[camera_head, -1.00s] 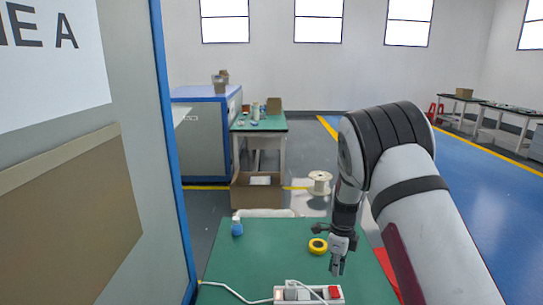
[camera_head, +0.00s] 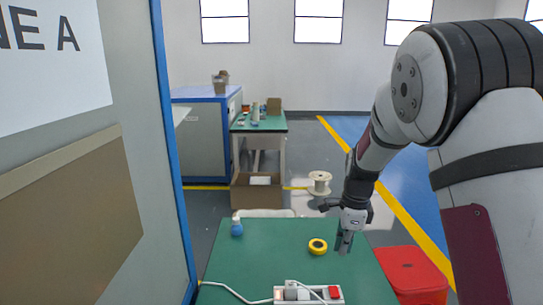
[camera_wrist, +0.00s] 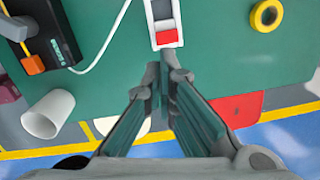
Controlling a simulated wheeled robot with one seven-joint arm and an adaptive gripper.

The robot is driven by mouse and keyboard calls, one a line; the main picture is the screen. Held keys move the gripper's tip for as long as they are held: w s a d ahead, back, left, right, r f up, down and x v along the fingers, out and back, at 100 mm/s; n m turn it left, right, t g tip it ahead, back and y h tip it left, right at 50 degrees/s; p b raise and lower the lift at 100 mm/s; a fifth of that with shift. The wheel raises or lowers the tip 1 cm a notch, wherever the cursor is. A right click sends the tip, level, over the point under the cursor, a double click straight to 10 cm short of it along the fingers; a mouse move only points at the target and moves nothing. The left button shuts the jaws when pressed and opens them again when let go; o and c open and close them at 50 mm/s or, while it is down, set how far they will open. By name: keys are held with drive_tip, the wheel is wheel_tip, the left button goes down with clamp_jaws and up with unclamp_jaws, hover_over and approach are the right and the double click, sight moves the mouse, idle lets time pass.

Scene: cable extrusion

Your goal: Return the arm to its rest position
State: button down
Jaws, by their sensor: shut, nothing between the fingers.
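My gripper (camera_head: 345,246) hangs from my arm above the right part of the green table (camera_head: 262,258) in the head view. It is empty, with its fingers pointing down. In the wrist view my gripper (camera_wrist: 163,80) is seen from above with its fingers together, close to the end of a power strip with a red switch (camera_wrist: 167,38). The power strip also shows at the front edge of the head view (camera_head: 308,294). The gripper is apart from the yellow tape roll (camera_head: 317,246), which lies to its left in the head view.
A blue and white bottle (camera_head: 237,228) stands at the table's far left. A red bin (camera_head: 413,272) is right of the table. The wrist view shows a white cup (camera_wrist: 48,114) and a black device (camera_wrist: 57,40). A blue-framed panel (camera_head: 172,150) stands at the left.

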drive_tip(key=s+r+n+t, duration=0.2)
drive_tip(key=s+r+n, duration=0.7)
drive_tip(key=s+r, duration=0.6)
drive_tip(key=s+r+n+t, duration=0.2)
drive_tip(key=s+n, duration=0.9)
drive_tip(key=s, duration=0.7)
drive_tip(key=shift+d+h, duration=0.35)
drive_tip(key=shift+h, duration=0.05)
